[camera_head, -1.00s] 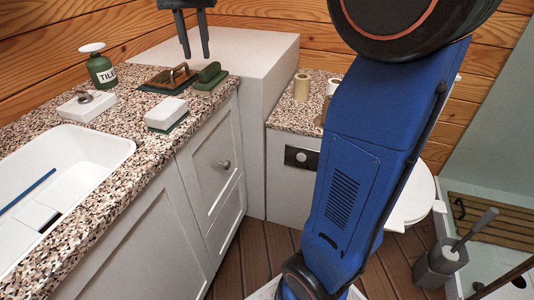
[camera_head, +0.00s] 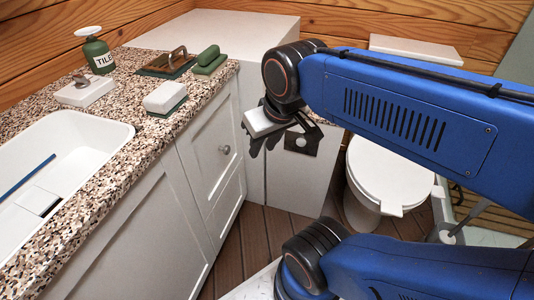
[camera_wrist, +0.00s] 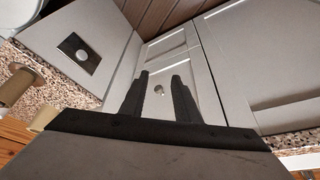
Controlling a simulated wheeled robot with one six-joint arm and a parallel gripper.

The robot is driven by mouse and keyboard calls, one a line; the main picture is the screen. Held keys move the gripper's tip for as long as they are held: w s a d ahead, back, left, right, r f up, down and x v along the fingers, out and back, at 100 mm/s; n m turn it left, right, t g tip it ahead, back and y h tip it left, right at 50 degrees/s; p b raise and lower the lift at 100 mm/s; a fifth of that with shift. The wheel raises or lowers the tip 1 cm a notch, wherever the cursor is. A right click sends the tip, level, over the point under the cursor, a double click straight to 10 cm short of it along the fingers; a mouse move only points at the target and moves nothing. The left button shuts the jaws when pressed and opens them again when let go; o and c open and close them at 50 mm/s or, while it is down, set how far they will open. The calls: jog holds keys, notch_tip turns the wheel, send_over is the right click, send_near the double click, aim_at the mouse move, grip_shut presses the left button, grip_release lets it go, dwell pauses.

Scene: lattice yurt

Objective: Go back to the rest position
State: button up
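My gripper (camera_head: 262,146) is in front of the white cabinets, below the counter's top edge, with my blue arm folded in from the right. In the wrist view my gripper (camera_wrist: 160,78) shows two black fingers standing apart with nothing between them. A white cabinet door with a round knob shows through the gap. The gripper is empty and appears to touch nothing.
The speckled counter (camera_head: 100,122) carries a white sink (camera_head: 105,135), a green bottle (camera_head: 97,55), a white sponge block (camera_head: 165,97), a brown-handled brush (camera_head: 172,60) and a green piece (camera_head: 208,58). A toilet (camera_head: 385,175) stands behind my arm. Plank floor (camera_head: 255,240) is clear.

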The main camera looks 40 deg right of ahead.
jog(key=shift+s+f, duration=0.7)
jog(key=shift+f, duration=0.35)
